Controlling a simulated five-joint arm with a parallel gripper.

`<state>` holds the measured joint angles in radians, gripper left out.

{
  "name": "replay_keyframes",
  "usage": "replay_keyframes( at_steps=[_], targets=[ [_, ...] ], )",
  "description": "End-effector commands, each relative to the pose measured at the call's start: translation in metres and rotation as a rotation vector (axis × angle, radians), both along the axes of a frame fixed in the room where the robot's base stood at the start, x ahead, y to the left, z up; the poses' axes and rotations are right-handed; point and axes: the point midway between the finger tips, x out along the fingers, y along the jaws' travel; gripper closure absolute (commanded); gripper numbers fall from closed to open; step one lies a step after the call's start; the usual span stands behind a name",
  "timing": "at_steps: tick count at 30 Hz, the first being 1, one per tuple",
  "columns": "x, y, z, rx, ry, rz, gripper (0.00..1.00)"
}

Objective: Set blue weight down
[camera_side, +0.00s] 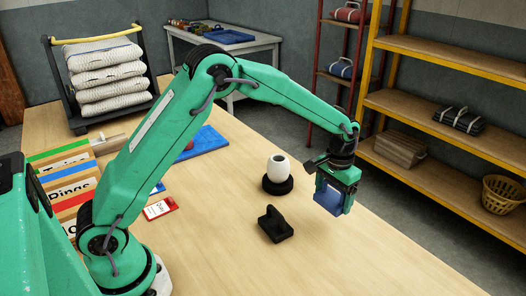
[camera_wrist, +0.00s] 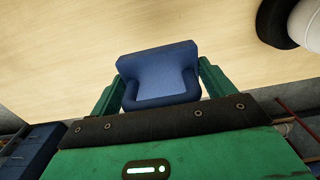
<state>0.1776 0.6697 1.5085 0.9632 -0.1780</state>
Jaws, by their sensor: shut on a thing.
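The blue weight (camera_side: 328,198) is held between the fingers of my gripper (camera_side: 337,190) at the right side of the wooden table. In the wrist view the blue weight (camera_wrist: 160,75) sits between the two green fingers (camera_wrist: 160,92), which are shut on it. In the side view part of the weight is hidden by the gripper. Whether its underside touches the table or hangs just above it, I cannot tell for sure.
A black weight (camera_side: 275,224) stands on the table left of my gripper. A white cup-like object (camera_side: 278,166) stands on a black round base (camera_side: 277,185) behind it. A blue board (camera_side: 203,146) lies farther left. The table's front right is clear.

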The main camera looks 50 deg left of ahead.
Motion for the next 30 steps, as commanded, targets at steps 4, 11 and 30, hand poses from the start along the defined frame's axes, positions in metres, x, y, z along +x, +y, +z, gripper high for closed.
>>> replay_keyframes(
  at_steps=[4, 11, 30],
  targets=[
    [0.012, 0.014, -0.009, -0.001, -0.005, 0.002, 0.77],
    [0.02, 0.023, -0.015, -0.001, -0.006, 0.001, 0.77],
    [0.019, 0.024, -0.051, 0.0, -0.002, 0.0, 0.77]
  ],
)
